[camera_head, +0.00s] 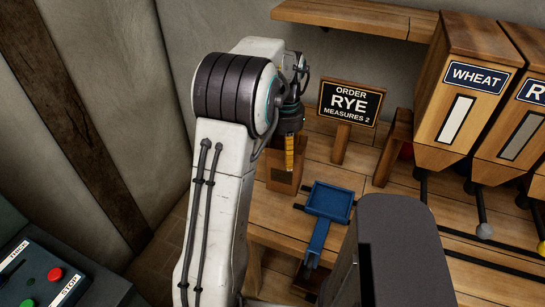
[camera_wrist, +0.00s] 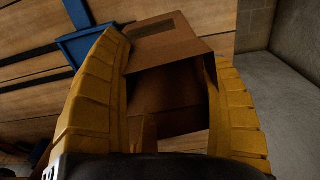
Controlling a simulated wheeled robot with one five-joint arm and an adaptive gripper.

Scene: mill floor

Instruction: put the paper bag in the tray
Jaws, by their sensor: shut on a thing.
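The brown paper bag (camera_head: 284,178) is under my gripper (camera_head: 290,153) at the left part of the wooden bench, left of the blue tray. In the wrist view, the two yellow fingers of my gripper (camera_wrist: 163,50) are shut on the bag (camera_wrist: 165,52), which has its open mouth towards the camera. I cannot tell whether its base touches the bench. The blue tray (camera_head: 329,201) is a shallow square pan with a handle-like strip at the front, and no contents show in it. Part of the tray (camera_wrist: 88,45) shows at upper left in the wrist view, apart from the bag.
A sign (camera_head: 350,102) reading "ORDER RYE MEASURES 2" stands behind the tray. Wooden hoppers, one marked WHEAT (camera_head: 470,85), stand at right with knobbed rods below. A control panel (camera_head: 40,275) with red and green buttons is at lower left. A wall is left of the bench.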

